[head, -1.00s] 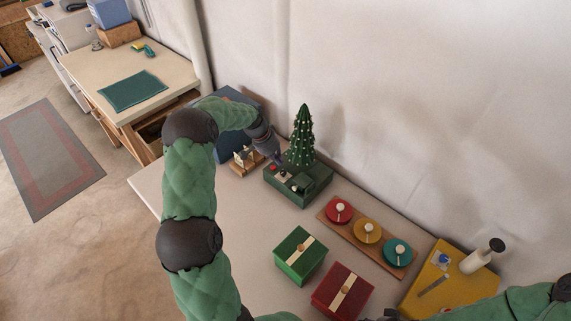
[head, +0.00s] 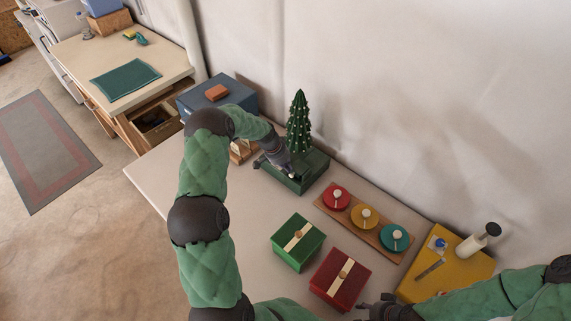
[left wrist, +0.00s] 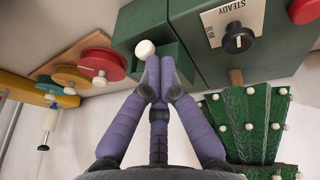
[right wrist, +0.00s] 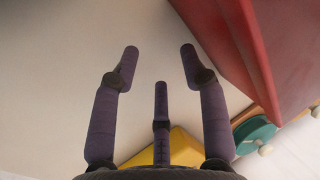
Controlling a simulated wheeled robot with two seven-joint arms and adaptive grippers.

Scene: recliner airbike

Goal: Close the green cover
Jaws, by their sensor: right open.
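A dark green box (head: 312,173) with a small decorated tree (head: 298,125) on it stands near the wall. In the left wrist view its top (left wrist: 205,60) has a recess with a white knob (left wrist: 145,48), a black dial marked STEADY (left wrist: 237,38) and a red button (left wrist: 304,10). I cannot tell a separate cover from the box with certainty. My left gripper (head: 291,174) is over the box; in its wrist view the fingertips (left wrist: 160,62) are together at the recess, beside the white knob, with nothing seen between them. My right gripper (right wrist: 158,52) is open and empty.
A green gift box (head: 287,248) and a red one (head: 328,287) stand in front. A wooden board (head: 385,246) carries red, yellow and teal discs. A yellow board (head: 470,275) lies at right and a blue box (head: 195,98) stands behind my left arm.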

